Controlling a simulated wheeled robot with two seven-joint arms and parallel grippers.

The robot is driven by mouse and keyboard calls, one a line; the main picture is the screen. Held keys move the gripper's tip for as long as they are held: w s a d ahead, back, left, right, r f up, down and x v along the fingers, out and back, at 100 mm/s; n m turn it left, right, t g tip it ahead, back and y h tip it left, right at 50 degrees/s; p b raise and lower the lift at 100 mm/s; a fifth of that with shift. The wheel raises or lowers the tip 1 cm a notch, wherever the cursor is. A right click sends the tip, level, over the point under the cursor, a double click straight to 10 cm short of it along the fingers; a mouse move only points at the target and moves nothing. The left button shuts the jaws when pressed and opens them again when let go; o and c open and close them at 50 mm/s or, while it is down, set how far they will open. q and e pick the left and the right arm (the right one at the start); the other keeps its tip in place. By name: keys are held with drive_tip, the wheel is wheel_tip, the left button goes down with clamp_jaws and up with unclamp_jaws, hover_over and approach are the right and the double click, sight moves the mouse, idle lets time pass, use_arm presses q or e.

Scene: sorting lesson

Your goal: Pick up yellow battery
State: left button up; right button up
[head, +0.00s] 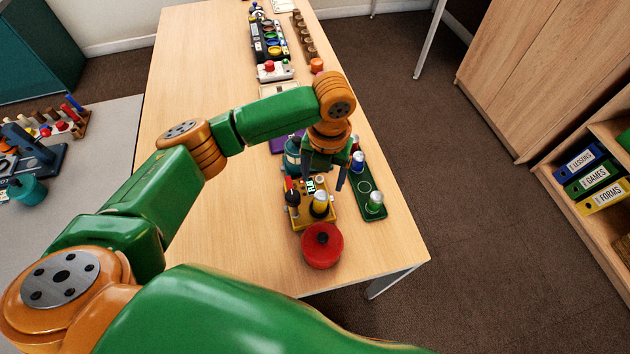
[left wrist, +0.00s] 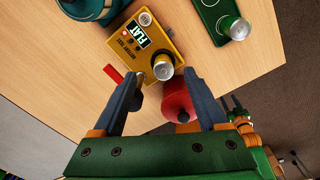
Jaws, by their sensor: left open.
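The yellow battery (head: 320,204) stands upright on a yellow battery tester (head: 297,219), near the front right of the table. In the left wrist view the battery's silver top (left wrist: 163,66) shows on the tester (left wrist: 181,46), whose screen reads FLAT. My left gripper (head: 323,184) points down above the tester, its fingers open. In the left wrist view the open left gripper (left wrist: 163,76) has its fingertips to either side of the battery, with nothing gripped. I cannot tell whether a finger touches it.
A red round pot (head: 322,250) stands just in front of the tester. A green tray (head: 364,187) with a green battery (head: 374,203) and a blue battery (head: 358,161) lies to its right. A teal container (head: 292,157) is behind. The table's left side is clear.

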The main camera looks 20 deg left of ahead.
sight(322, 195)
use_arm(q)
drive_tip(key=f, duration=0.3)
drive_tip(key=s+f+p, duration=0.1)
drive_tip(key=f, duration=0.2)
drive_tip(key=shift+s+d+f, duration=0.1)
drive_tip(key=shift+s+d, duration=0.05)
drive_tip(key=shift+d, duration=0.05)
drive_tip(key=shift+a+f, duration=0.1)
drive_tip(key=shift+f, duration=0.1)
clamp_jaws()
